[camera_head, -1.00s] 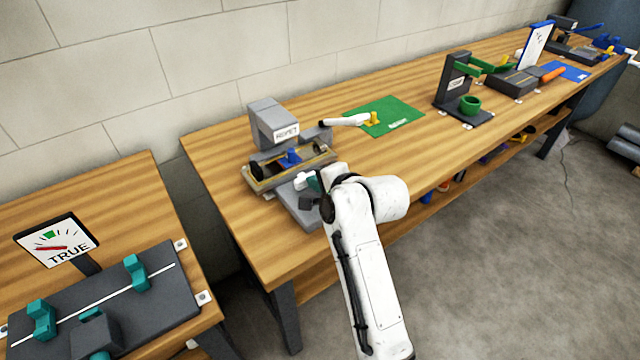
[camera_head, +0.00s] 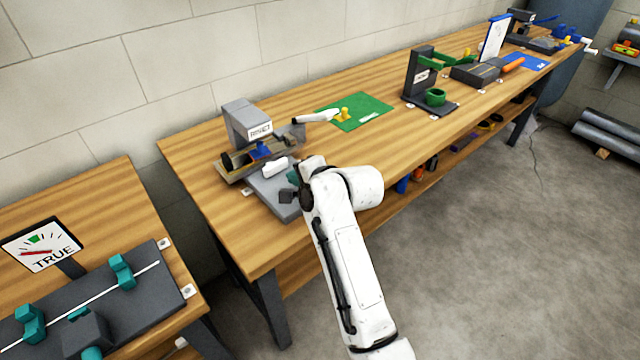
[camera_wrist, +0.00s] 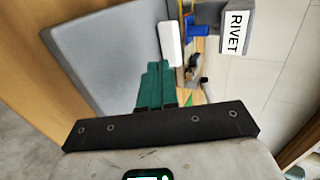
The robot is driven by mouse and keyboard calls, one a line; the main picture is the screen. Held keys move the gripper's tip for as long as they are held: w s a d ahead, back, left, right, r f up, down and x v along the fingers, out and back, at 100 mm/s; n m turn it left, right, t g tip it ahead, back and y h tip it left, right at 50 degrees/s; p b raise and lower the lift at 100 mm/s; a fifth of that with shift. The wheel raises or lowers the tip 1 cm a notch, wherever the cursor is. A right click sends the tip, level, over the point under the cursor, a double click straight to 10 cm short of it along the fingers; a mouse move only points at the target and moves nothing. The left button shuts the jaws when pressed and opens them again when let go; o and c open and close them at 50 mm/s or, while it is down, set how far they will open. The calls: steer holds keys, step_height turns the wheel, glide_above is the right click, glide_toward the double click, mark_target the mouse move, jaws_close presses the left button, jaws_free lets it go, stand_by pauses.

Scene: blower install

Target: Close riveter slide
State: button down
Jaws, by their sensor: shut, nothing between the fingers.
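The riveter (camera_head: 245,123) is a grey post with a RIVET label on the left part of the bench; its label (camera_wrist: 235,32) also shows in the wrist view. Its slide (camera_head: 228,172), a tan and dark tray carrying a blue piece (camera_head: 259,151), lies under the head over a grey base plate (camera_head: 270,188). The slide's white handle (camera_head: 275,165) faces the front; it also shows in the wrist view (camera_wrist: 170,43). My gripper (camera_head: 291,177), with teal fingers (camera_wrist: 155,66), is shut and empty. Its tips are beside the handle's near end, touching or almost touching; I cannot tell which.
A white lever (camera_head: 316,116) sticks out right of the riveter. A green mat (camera_head: 370,112) with a yellow piece lies beyond. A dark stand with green parts (camera_head: 423,80) is farther right. A gauge bench (camera_head: 100,300) stands front left. Bench space between is clear.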

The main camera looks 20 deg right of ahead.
steer(key=shift+s+d+f, duration=0.15)
steer(key=shift+s, duration=0.1)
steer(key=v, duration=0.8)
steer(key=s+d+f+n+g+h, duration=0.1)
steer(key=s+d+f+n+g, duration=0.25)
steer(key=s+f, duration=0.45)
steer(key=s+d+f+n+g+h, duration=0.2)
steer(key=s+d+f+n, duration=0.3)
steer(key=s, duration=0.5)
steer(key=s+f+n+g, duration=0.2)
steer(key=s+f, duration=0.1)
steer(key=s, duration=0.7)
steer(key=s+f+n+g+h, duration=0.1)
steer(key=s+f+n+g, duration=0.2)
steer(key=s, duration=0.7)
steer(key=shift+s+d+f, duration=0.15)
steer(key=shift+f, duration=0.5)
